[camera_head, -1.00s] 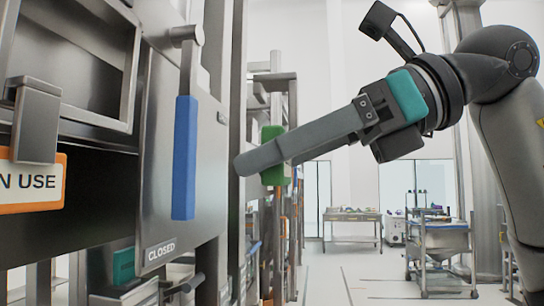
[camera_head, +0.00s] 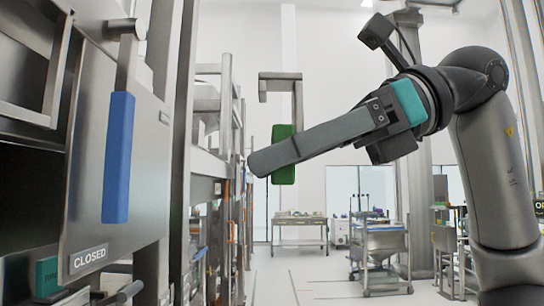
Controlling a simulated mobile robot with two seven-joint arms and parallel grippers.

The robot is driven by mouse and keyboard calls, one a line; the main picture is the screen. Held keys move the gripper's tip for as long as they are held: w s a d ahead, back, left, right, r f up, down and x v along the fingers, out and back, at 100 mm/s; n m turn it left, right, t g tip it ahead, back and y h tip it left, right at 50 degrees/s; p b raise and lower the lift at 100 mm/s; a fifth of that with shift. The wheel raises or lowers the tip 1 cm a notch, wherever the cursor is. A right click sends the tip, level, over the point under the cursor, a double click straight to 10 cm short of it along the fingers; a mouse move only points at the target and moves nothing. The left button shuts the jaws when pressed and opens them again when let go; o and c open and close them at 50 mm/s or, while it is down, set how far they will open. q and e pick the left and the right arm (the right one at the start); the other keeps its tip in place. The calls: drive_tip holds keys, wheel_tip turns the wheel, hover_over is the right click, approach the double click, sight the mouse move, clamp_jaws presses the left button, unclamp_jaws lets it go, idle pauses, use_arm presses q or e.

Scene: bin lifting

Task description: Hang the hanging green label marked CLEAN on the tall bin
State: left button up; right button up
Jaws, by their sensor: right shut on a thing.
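My right gripper (camera_head: 264,159) reaches in from the right. A grey metal hook (camera_head: 298,98) rises above the label and bends over to the left. The label is held in the air, apart from the steelwork at left in the picture. A large steel unit (camera_head: 85,190) with a blue handle (camera_head: 119,160) and a CLOSED plate fills the left side; I cannot tell whether it is the tall bin. My left gripper is out of view.
Steel posts and racking (camera_head: 210,150) stand just left of my gripper. A table (camera_head: 300,231) is far back in the middle. A steel cart (camera_head: 383,245) stands at the back right. The floor between racking and cart is clear.

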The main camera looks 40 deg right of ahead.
drive_tip(key=s+d, duration=0.7)
drive_tip(key=d, duration=0.2)
drive_tip(key=shift+d, duration=0.35)
idle(0.3)
idle(0.5)
